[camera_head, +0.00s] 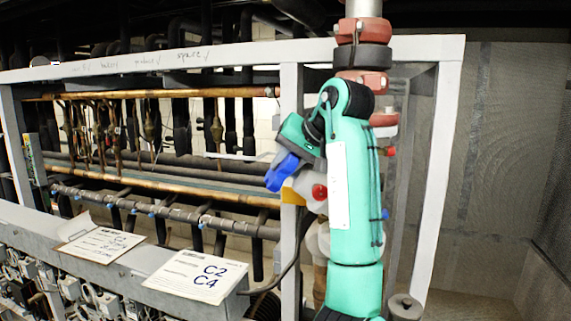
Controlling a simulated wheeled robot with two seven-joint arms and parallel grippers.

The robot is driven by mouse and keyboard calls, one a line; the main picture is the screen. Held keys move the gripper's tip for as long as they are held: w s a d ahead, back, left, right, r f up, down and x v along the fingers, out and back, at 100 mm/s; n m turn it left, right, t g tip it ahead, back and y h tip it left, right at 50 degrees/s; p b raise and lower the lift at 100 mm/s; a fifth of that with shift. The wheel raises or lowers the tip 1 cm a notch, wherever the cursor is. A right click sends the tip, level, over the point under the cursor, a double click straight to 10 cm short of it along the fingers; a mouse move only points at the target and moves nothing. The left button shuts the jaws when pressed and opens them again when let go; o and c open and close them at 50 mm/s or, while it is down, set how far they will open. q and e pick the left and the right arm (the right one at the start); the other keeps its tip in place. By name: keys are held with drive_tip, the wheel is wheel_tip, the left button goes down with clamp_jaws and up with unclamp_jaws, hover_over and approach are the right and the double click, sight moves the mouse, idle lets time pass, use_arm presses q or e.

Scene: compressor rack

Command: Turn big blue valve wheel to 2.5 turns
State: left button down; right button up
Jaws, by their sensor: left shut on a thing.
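A teal arm, my left one, rises in front of the right part of the rack and bends over at the top. Its wrist and left gripper (291,152) point down and left. A bright blue part (282,172), which appears to be the big blue valve wheel, shows right at the gripper's end, and the gripper is shut on it. Only a piece of the blue part shows; its full rim, its hub and the fingertips are hidden or too small to make out. How far it has turned cannot be read. My right gripper is not in view.
A white rack frame (452,130) stands around the arm, its post (291,90) close to the gripper. A vertical pipe with red flanges (362,32) runs behind the arm. A red knob (319,191) sits beside the blue part. Paper signs (195,274) lie lower left.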

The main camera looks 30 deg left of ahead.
use_arm(q)
drive_tip(key=shift+r, duration=0.1)
idle(0.3)
drive_tip(key=c, duration=1.3)
unclamp_jaws()
drive_tip(key=shift+w, duration=0.1)
drive_tip(key=shift+a, duration=0.1)
